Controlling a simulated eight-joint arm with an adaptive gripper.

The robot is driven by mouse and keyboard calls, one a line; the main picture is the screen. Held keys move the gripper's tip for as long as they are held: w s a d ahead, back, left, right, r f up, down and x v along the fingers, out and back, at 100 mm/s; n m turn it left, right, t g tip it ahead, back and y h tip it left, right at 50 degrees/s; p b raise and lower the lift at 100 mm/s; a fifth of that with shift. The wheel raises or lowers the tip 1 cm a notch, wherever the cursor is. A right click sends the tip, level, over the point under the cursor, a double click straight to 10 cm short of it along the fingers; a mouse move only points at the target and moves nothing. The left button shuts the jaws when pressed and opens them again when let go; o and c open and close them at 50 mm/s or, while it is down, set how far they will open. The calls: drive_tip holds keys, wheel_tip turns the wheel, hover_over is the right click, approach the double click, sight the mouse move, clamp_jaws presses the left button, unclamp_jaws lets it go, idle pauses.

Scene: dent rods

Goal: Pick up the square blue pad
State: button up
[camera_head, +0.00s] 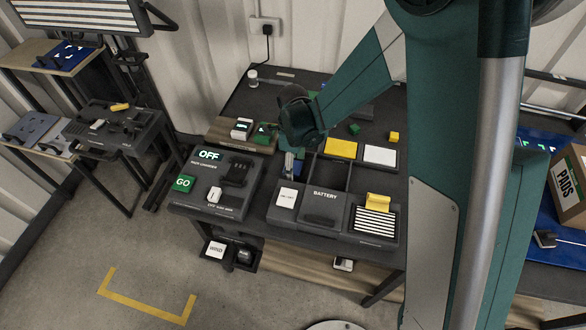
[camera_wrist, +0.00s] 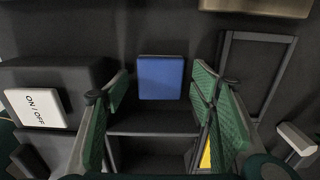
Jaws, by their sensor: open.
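The square blue pad (camera_wrist: 160,77) shows clearly in the wrist view, face up at the far side of a dark divided tray (camera_wrist: 152,122). My gripper (camera_wrist: 160,92) is open, with one green finger on each side of the pad in the picture. Gaps show between the pad and both fingers, so it is not gripped. In the head view my gripper (camera_head: 291,165) points down over the left part of the tray (camera_head: 333,175). It mostly hides the pad there; only a little blue shows by the fingers.
A yellow pad (camera_head: 341,148) and a white pad (camera_head: 380,156) lie right of my gripper. The ON/OFF block (camera_wrist: 36,108) stands left of the fingers in the wrist view. The OFF panel (camera_head: 215,180) is to the left, and small green and yellow blocks lie behind the tray.

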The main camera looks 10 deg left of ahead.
idle(0.4)
drive_tip(key=c, duration=1)
drive_tip(key=shift+r, duration=0.15)
drive_tip(key=shift+r+p, duration=0.3)
drive_tip(key=shift+r, duration=4.6)
